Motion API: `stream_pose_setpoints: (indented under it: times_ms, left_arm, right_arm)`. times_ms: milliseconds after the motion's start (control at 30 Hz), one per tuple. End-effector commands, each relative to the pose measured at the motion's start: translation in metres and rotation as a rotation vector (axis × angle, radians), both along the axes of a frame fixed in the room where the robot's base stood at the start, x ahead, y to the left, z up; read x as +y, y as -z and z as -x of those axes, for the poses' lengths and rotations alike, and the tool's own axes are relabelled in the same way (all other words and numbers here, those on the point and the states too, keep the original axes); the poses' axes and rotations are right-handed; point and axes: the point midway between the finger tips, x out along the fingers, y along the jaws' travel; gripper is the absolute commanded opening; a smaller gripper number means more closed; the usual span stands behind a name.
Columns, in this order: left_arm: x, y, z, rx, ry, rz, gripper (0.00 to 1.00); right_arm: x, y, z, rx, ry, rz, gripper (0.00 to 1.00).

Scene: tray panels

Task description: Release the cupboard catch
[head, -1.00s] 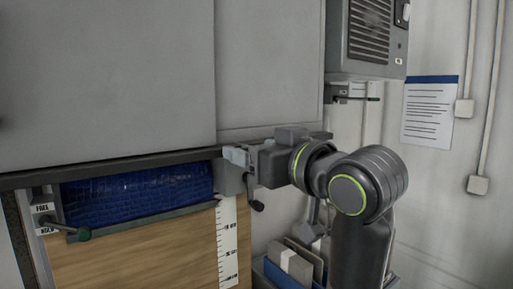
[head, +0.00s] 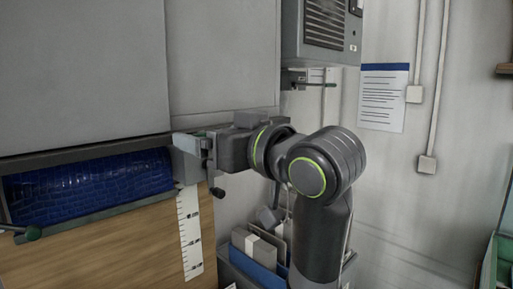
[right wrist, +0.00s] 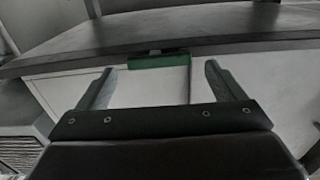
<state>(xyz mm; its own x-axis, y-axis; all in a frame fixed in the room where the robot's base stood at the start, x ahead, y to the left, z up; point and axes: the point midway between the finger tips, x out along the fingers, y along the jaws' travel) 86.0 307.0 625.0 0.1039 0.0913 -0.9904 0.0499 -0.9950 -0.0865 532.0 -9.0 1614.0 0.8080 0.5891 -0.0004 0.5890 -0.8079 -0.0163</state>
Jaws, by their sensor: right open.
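My right gripper (head: 200,152) points left in the head view, in front of the cupboard's lower edge beside a pale grey end block. In the right wrist view its two fingers (right wrist: 160,70) are apart. A short green bar (right wrist: 159,61) shows between the fingertips, against a pale panel under a dark edge; I see no grip on it. I cannot tell whether this bar is the catch. The grey cupboard (head: 80,70) fills the upper left of the head view. A lever with a green knob (head: 32,233) shows at the far left. My left gripper is not in view.
A blue roll (head: 90,185) lies under the cupboard, above a wooden panel (head: 110,250) with a white scale (head: 190,235). A vented grey box (head: 322,30) with a small lever (head: 325,85) hangs at right. A bin (head: 240,262) stands below my arm.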

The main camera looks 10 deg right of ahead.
Motion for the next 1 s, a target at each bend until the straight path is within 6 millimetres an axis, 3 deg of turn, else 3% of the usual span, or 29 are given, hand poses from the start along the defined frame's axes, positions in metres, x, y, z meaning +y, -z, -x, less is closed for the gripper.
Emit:
stream_pose_setpoints:
  times_ms: [400,1000]
  left_arm:
    - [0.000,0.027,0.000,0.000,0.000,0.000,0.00]
    - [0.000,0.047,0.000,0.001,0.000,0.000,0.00]
  right_arm:
    - [-0.047,0.002,0.062,-0.008,0.007,0.003,0.89]
    - [-0.090,0.001,0.122,-0.005,0.004,0.002,0.89]
